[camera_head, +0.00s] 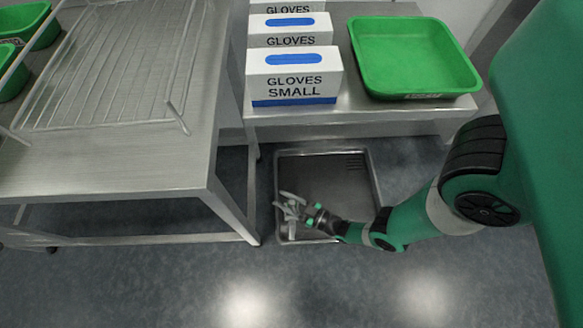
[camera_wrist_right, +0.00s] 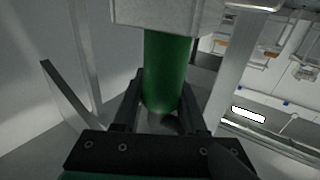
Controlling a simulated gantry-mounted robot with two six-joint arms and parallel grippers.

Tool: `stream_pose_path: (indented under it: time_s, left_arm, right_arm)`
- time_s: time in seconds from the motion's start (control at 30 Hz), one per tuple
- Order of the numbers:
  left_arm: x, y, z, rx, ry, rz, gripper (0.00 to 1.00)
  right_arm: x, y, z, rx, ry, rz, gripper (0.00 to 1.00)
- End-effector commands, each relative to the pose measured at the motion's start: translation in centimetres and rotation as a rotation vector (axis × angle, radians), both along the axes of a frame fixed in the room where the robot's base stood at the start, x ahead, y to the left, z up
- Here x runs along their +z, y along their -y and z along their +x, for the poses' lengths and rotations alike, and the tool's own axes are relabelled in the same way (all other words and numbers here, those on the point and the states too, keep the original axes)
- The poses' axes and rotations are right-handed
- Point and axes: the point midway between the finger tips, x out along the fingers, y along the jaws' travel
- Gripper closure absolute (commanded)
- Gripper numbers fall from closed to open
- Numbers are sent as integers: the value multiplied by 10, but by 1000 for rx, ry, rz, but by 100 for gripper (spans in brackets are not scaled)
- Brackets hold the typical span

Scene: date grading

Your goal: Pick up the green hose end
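In the right wrist view a smooth green cylinder (camera_wrist_right: 167,72), which looks like the green hose end, hangs below a pale grey block. Its rounded lower end sits between the two dark fingers of my right gripper (camera_wrist_right: 164,92). The fingers lie close along both sides of the cylinder; I cannot tell whether they press on it. In the head view my right gripper (camera_head: 290,207) is low over the left part of the floor basin, and the hose end cannot be made out there. My left gripper is not in view.
The steel floor basin (camera_head: 330,160) has a raised rim. A steel table (camera_head: 130,165) with a wire rack (camera_head: 110,75) stands to its left. Behind it, a bench holds glove boxes (camera_head: 290,75) and a green tray (camera_head: 412,55). The front floor is clear.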

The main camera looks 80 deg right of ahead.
Motion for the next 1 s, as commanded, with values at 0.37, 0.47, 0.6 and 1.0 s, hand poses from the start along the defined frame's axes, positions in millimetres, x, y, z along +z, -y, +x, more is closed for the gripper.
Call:
stream_pose_path:
  time_s: [0.37, 0.47, 0.6, 1.0]
  left_arm:
    - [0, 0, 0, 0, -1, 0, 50]
    - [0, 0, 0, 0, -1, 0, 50]
    - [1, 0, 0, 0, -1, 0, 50]
    - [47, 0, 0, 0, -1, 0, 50]
  right_arm:
    - [1, 0, 1, 0, 4, -1, 100]
    - [1, 0, 1, 0, 3, -1, 100]
    - [2, 0, 1, 1, 3, -1, 100]
    - [50, -4, 1, 14, 3, -1, 100]
